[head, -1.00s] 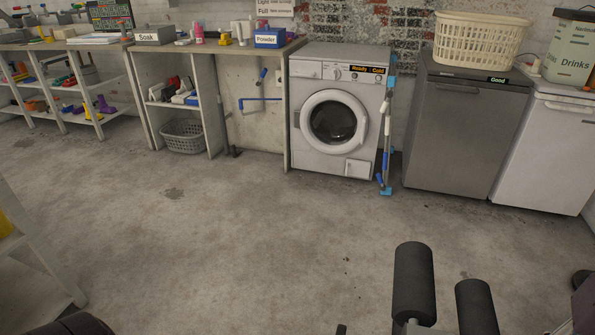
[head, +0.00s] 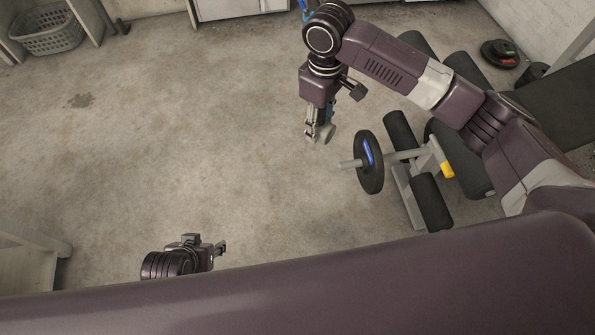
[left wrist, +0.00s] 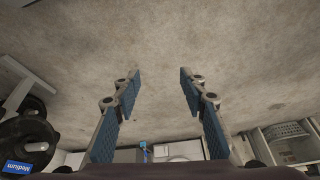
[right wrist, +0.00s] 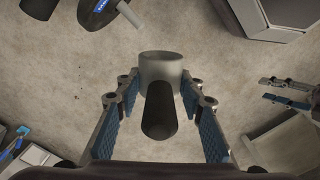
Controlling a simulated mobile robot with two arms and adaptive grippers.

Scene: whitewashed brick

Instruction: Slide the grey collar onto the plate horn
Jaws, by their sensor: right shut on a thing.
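The grey collar (head: 327,134) is at the tips of my right gripper (head: 313,132), held above the floor. In the right wrist view the collar (right wrist: 161,68) is a grey ring with a dark handle (right wrist: 160,117) between the fingers. The plate horn (head: 348,164) is a grey bar sticking out left from a black plate (head: 371,175) with a blue label. The collar is apart from the horn, above and left of its tip. The horn end (right wrist: 129,13) also shows in the right wrist view. My left gripper (head: 221,248) is open and empty; its fingers (left wrist: 158,78) stand wide apart.
A weight bench with black foam rollers (head: 431,202) stands right of the plate. More plates (head: 499,54) lie on the floor at the upper right. A grey basket (head: 45,33) is at the upper left. The floor between is clear.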

